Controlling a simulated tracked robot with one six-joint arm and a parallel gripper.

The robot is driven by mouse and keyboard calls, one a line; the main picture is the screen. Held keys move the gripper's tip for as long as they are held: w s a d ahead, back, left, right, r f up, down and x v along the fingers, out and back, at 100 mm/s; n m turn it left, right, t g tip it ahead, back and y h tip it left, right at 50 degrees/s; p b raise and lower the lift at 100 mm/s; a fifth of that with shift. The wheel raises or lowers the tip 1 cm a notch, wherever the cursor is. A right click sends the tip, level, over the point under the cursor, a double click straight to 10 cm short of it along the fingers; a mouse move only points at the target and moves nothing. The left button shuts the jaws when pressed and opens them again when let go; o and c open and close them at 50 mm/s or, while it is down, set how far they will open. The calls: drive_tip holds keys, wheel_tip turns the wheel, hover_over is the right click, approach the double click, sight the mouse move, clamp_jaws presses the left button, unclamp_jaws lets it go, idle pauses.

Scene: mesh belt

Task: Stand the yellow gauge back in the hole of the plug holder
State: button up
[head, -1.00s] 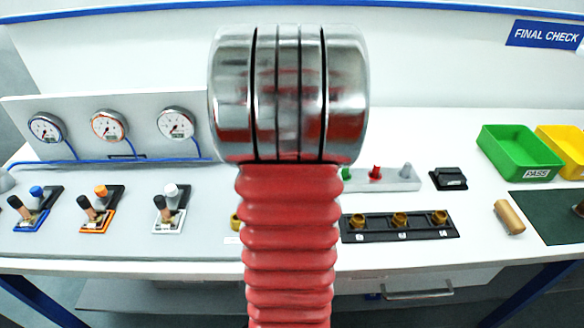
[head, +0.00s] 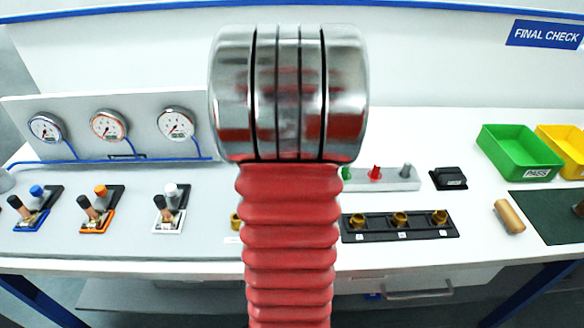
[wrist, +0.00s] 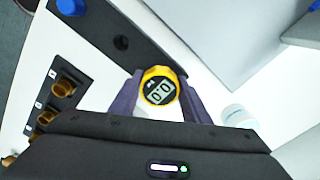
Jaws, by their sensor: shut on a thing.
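The yellow gauge (wrist: 159,91), with a small digital display on its face, sits between the two fingers of my gripper (wrist: 158,98) in the wrist view. The gripper is shut on it and the display faces the camera. Just beyond it runs a dark grey strip (wrist: 100,22) with a blue knob at its far end and a round dark hole (wrist: 122,42); it looks like the plug holder. The gauge appears apart from the hole; its lower end is hidden. In the head view my arm hides the gripper, the gauge and this strip.
A black plate (head: 420,235) with brass fittings stands right of my arm; brass fittings (wrist: 66,86) also show at left in the wrist view. Behind it is a grey block (head: 390,184) with coloured plugs. Valves and dials stand left, a green tray (head: 520,152) right.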

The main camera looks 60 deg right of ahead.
drive_tip(key=shift+f, duration=0.95)
drive_tip(key=o, duration=1.3)
drive_tip(key=shift+r, duration=0.1)
wheel_tip(320, 180, up, 14)
drive_tip(key=shift+f, duration=0.2)
drive_tip(key=shift+d, duration=0.1)
idle(0.7)
